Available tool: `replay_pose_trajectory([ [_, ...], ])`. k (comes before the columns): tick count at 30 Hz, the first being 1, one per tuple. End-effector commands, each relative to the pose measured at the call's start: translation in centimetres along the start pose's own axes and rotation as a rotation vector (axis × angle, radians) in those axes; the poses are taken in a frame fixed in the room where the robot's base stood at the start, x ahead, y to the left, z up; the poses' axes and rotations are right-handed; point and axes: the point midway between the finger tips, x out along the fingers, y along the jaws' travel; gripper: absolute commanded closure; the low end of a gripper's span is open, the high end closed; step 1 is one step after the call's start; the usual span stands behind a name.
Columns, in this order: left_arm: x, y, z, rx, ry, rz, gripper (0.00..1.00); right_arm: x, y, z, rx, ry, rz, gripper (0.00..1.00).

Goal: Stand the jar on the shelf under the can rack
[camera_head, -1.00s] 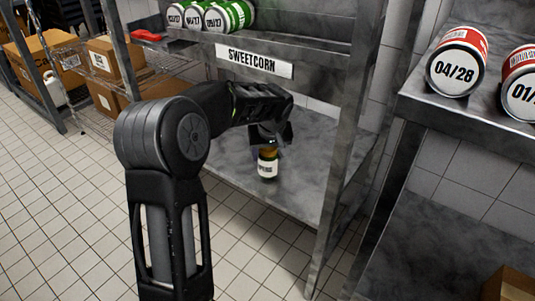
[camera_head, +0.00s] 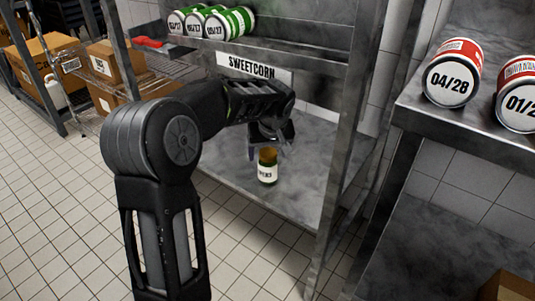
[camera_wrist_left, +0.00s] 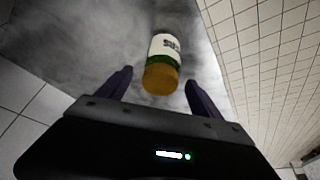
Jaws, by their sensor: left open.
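In the left wrist view the jar (camera_wrist_left: 165,60) lies ahead of and between the open fingertips (camera_wrist_left: 158,80), with space on both sides. My right gripper is in neither view.
Several green-labelled cans (camera_head: 232,22) lie on the rack above. Red-labelled cans (camera_head: 452,75) lie on a metal ledge at the right. A rack post (camera_head: 338,150) stands right of the jar. Cardboard boxes (camera_head: 103,62) sit on shelving at the left.

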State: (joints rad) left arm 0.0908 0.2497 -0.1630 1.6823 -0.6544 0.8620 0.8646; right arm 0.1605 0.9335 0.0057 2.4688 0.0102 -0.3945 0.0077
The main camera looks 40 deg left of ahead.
Motion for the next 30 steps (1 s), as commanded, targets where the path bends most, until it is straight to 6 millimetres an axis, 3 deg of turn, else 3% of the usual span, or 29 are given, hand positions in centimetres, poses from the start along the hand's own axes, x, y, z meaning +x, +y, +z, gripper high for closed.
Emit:
replay_pose_trajectory([
  [1, -1.6, 0.1, -0.2, 0.001, 0.002, 0.003, 0.25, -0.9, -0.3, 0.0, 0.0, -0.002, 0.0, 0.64],
  [6, -5.2, 0.1, -0.2, 0.001, 0.002, 0.003, 0.25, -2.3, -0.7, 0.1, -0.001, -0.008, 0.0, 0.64],
  [12, -7.7, 0.0, -0.1, 0.0, 0.0, 0.001, 0.25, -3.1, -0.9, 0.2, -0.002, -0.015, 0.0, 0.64],
  [30, -8.1, 0.0, 0.0, 0.0, 0.0, 0.0, 0.25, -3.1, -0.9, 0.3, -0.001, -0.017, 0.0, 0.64],
])
